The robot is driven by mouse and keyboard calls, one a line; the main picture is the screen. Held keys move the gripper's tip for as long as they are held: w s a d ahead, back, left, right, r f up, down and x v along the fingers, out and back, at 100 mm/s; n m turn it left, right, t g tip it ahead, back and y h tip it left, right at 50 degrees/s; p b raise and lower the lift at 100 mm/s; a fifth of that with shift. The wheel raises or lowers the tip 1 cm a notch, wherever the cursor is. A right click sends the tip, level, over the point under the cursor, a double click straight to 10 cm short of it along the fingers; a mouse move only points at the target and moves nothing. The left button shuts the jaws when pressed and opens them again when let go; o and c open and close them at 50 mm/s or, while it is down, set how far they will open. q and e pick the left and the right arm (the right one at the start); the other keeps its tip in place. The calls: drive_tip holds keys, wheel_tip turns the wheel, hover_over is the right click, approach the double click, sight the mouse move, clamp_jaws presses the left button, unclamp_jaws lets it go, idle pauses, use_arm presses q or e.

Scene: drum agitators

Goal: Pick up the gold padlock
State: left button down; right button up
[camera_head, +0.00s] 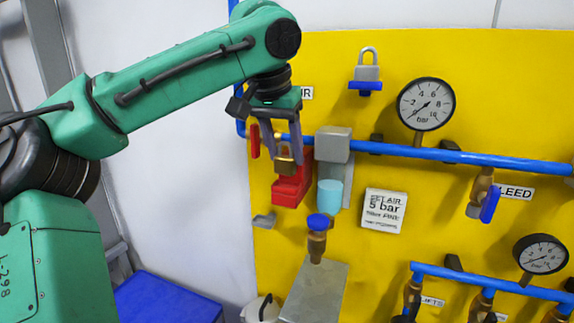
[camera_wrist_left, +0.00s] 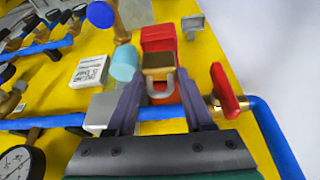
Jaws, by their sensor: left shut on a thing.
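The gold padlock (camera_head: 285,164) is between the fingers of my left gripper (camera_head: 284,155), in front of a red block (camera_head: 290,188) on the yellow panel. In the left wrist view the padlock (camera_wrist_left: 158,62) shows its brassy body and grey shackle between the fingertips (camera_wrist_left: 162,80), with the red block (camera_wrist_left: 158,38) right behind it. My left gripper is shut on the padlock. I cannot tell whether the padlock still touches the red block. My right gripper is not in view.
A blue pipe (camera_head: 390,149) runs across the yellow panel (camera_head: 320,65) near the gripper. A red valve handle (camera_head: 255,141) is left of it, and a grey box (camera_head: 333,144) with a light blue cylinder (camera_head: 329,193) is right. A silver padlock (camera_head: 367,72) hangs higher up.

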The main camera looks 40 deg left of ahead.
use_arm(q)
drive_tip(key=s+d+b, duration=0.4)
drive_tip(key=s+b, duration=0.2)
drive_tip(key=s, duration=1)
drive_tip(key=shift+s+d+b, duration=0.2)
drive_tip(key=shift+s+b, duration=0.05)
drive_tip(key=shift+b, duration=0.1)
drive_tip(key=shift+a+f, duration=0.1)
